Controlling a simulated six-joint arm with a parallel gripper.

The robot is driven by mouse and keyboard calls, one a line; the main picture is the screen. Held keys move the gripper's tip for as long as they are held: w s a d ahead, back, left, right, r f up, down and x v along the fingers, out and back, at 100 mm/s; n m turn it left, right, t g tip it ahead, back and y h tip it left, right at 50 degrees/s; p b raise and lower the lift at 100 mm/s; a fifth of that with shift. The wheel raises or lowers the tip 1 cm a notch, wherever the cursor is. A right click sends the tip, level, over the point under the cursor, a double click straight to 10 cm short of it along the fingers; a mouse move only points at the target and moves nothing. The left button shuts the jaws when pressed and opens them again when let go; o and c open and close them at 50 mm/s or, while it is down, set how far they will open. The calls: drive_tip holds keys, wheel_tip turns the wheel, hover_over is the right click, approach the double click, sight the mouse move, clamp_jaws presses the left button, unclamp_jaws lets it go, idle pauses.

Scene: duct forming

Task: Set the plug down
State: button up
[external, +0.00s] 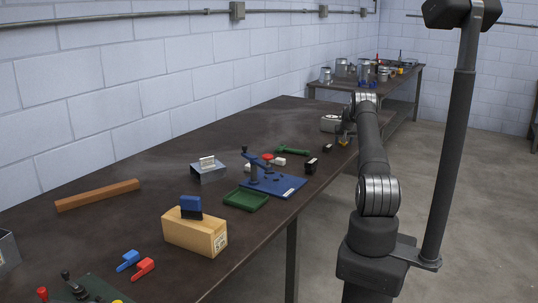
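My gripper (343,137) is at the far right edge of the dark workbench (150,160), low over its top. It is small and partly hidden by my arm, so whether its fingers are open or shut cannot be made out. A small yellow-and-dark piece (343,142) shows right at the fingertips; it may be the plug, but I cannot tell whether it is gripped or rests on the bench. Two small dark blocks (311,166) (327,148) lie on the bench to the left of my gripper.
A blue fixture (285,186) with a red knob, a green tray (246,200), a green tool (292,151) and a grey-white rounded object (330,124) stand nearby. A wooden box (194,233) and a wooden bar (97,195) are nearer. The bench's back middle is clear.

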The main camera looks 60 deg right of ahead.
drive_tip(key=shift+r, duration=0.15)
drive_tip(key=shift+a+r, duration=0.1)
drive_tip(key=shift+r, duration=0.15)
drive_tip(key=v, duration=1.1)
drive_tip(key=shift+r, duration=0.25)
drive_tip(key=shift+s+a, duration=0.1)
drive_tip(key=x, duration=1.2)
drive_tip(key=shift+f, duration=0.25)
drive_tip(key=shift+r, duration=0.15)
drive_tip(key=shift+a+r, duration=0.1)
